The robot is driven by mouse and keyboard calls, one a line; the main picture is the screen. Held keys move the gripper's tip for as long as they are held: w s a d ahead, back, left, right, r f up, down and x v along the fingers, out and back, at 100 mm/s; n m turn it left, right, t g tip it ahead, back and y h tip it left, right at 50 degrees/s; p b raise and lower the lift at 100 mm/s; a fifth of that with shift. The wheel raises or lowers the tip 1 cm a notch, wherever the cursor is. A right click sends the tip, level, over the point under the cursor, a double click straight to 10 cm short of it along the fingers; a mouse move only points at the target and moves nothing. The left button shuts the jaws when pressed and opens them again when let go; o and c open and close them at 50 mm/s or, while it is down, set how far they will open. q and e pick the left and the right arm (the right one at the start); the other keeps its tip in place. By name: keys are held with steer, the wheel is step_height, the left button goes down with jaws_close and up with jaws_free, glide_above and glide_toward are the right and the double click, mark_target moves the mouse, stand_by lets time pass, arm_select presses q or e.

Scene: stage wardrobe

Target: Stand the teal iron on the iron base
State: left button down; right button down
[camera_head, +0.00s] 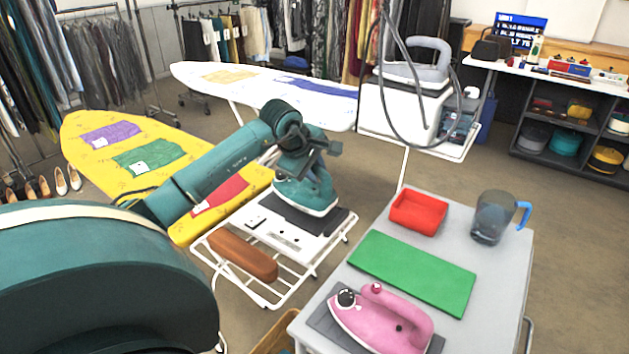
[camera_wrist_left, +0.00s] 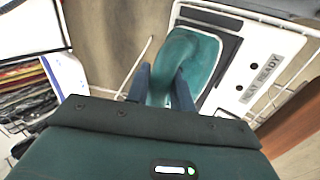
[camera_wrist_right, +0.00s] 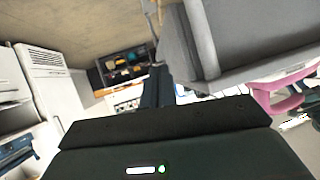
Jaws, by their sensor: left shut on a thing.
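The teal iron (camera_head: 306,190) is at the dark rest of the white iron base (camera_head: 262,228), soleplate down in the head view. It appears to sit on or just over the rest; I cannot tell if it touches. In the left wrist view the iron (camera_wrist_left: 192,58) lies within the dark outline of the base (camera_wrist_left: 285,42). My left gripper (camera_head: 292,165) is shut on the iron's handle, its two fingers (camera_wrist_left: 160,88) on either side. My right gripper (camera_wrist_right: 156,88) shows only in its wrist view, fingers together and empty, beside a grey cart edge.
A brown sleeve-shaped pad (camera_head: 242,256) lies beside the base on the wire rack. A grey cart (camera_head: 335,300) at the right holds a pink iron (camera_head: 385,325), green cloth (camera_head: 415,270), red tray (camera_head: 419,212) and pitcher (camera_head: 492,218). A yellow ironing board (camera_head: 90,160) stands behind my left arm.

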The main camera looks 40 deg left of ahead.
mark_target(315, 191)
arm_select(q)
steer(key=shift+f, duration=1.4)
steer(key=shift+f, duration=0.1)
steer(key=c, duration=1.2)
jaws_free()
steer(key=v, duration=1.2)
steer(key=shift+b, duration=0.4)
